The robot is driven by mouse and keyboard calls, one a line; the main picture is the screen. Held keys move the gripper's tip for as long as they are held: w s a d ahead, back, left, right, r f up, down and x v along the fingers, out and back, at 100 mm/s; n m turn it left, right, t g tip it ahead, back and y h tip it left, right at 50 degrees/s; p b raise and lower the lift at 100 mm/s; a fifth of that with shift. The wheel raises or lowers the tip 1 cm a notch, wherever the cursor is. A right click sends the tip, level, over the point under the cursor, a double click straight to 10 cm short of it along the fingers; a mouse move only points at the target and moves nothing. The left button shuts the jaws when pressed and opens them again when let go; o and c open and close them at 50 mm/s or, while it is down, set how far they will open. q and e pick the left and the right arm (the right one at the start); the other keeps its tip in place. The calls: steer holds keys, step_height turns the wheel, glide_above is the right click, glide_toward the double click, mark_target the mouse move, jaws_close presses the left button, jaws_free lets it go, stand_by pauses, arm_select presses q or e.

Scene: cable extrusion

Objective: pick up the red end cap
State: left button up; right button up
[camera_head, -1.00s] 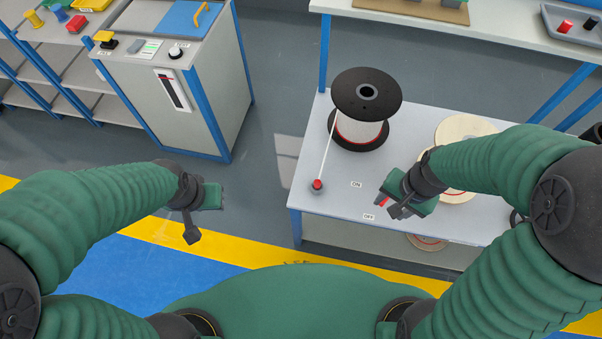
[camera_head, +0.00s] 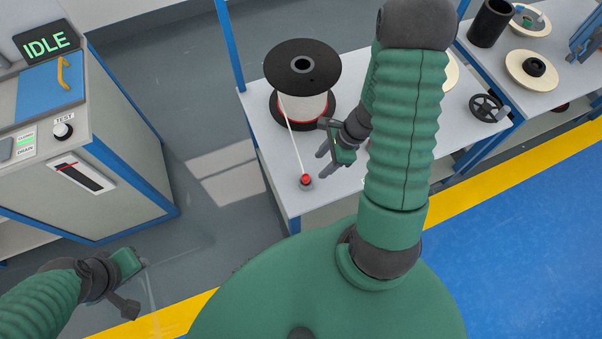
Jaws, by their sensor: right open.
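A small red cap (camera_head: 306,179) sits at the near end of a white cable (camera_head: 293,142), near the front left edge of the grey table. The cable runs down to it from a large black-flanged spool (camera_head: 302,68). A small grey piece shows just under the cap. My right gripper (camera_head: 326,160) is open and empty, a little above and to the right of the cap, apart from it in the picture. Its height over the table is hard to tell. My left gripper (camera_head: 139,262) is at the lower left, far from the table; its fingers do not show clearly.
The grey table (camera_head: 258,122) is clear left of the cable. My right arm hides its middle. A dark handwheel (camera_head: 487,107) is at its right end. A cabinet (camera_head: 128,154) with an IDLE display (camera_head: 45,41) stands left. Pale discs (camera_head: 531,70) lie on another table.

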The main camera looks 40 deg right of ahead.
steer(key=b, duration=0.2)
glide_above(306, 177)
steer(key=s+d, duration=0.2)
steer(key=d, duration=0.1)
step_height(306, 177, down, 5)
steer(key=x, duration=0.2)
steer(key=b+x, duration=0.1)
steer(key=x, duration=0.1)
steer(key=a+x, duration=0.1)
steer(key=x, duration=0.1)
steer(key=shift+w+a+r+b, duration=0.15)
steer(key=shift+r+b, duration=0.1)
steer(key=shift+b, duration=0.1)
steer(key=shift+w+f, duration=0.1)
steer(key=shift+f, duration=0.2)
steer(key=shift+w+d+f, duration=0.1)
steer(key=shift+d+f, duration=0.05)
steer(key=shift+d, duration=0.5)
steer(key=shift+c, duration=2)
steer(key=shift+a+r, duration=0.2)
steer(key=shift+a, duration=0.25)
steer(key=c, duration=0.5)
jaws_close()
arm_select(q)
steer(key=x, duration=0.4)
steer(key=shift+s+f, duration=0.15)
steer(key=shift+f, duration=0.25)
